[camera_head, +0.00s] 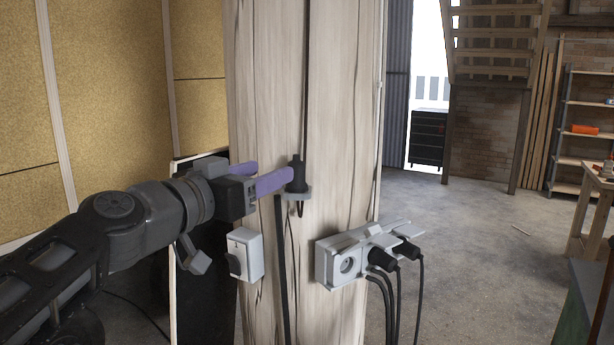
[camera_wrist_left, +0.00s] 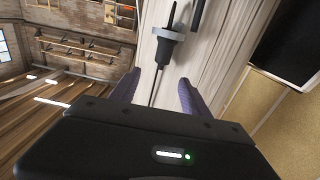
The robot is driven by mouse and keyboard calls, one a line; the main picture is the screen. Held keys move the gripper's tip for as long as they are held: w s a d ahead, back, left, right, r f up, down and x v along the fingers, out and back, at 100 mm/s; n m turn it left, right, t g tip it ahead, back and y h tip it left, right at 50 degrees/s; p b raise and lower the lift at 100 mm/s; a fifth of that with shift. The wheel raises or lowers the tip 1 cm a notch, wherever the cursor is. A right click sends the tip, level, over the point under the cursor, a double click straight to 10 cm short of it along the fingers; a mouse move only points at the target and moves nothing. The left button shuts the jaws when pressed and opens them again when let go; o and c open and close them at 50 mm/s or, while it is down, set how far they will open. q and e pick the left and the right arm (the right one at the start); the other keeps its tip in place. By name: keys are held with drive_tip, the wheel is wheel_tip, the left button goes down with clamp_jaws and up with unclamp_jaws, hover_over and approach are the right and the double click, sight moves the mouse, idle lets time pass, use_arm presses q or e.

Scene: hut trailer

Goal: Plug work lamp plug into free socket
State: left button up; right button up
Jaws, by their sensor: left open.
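A black plug (camera_head: 297,174) stands upright in a grey ring holder (camera_head: 297,194) on the wooden post; a dark cord runs up from it. It also shows in the wrist view (camera_wrist_left: 171,18), just beyond the fingertips. My left gripper (camera_head: 273,172) has purple fingers and is open and empty, its tips close to the plug on its left side. My right gripper is out of view.
A small grey box with a black knob (camera_head: 246,254) is on the post below my left gripper. Black cords (camera_head: 398,300) hang below the strip.

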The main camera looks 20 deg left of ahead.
sight(294, 160)
use_arm(q)
drive_tip(key=shift+w+d+p, duration=0.15)
drive_tip(key=shift+w+p, duration=0.15)
drive_tip(key=shift+w, duration=0.85)
drive_tip(key=w, duration=0.1)
drive_tip(key=w+p, duration=0.1)
drive_tip(key=w, duration=0.3)
drive_tip(key=shift+w+d, duration=0.1)
drive_tip(key=shift+d, duration=0.3)
drive_tip(key=shift+c, duration=0.2)
clamp_jaws()
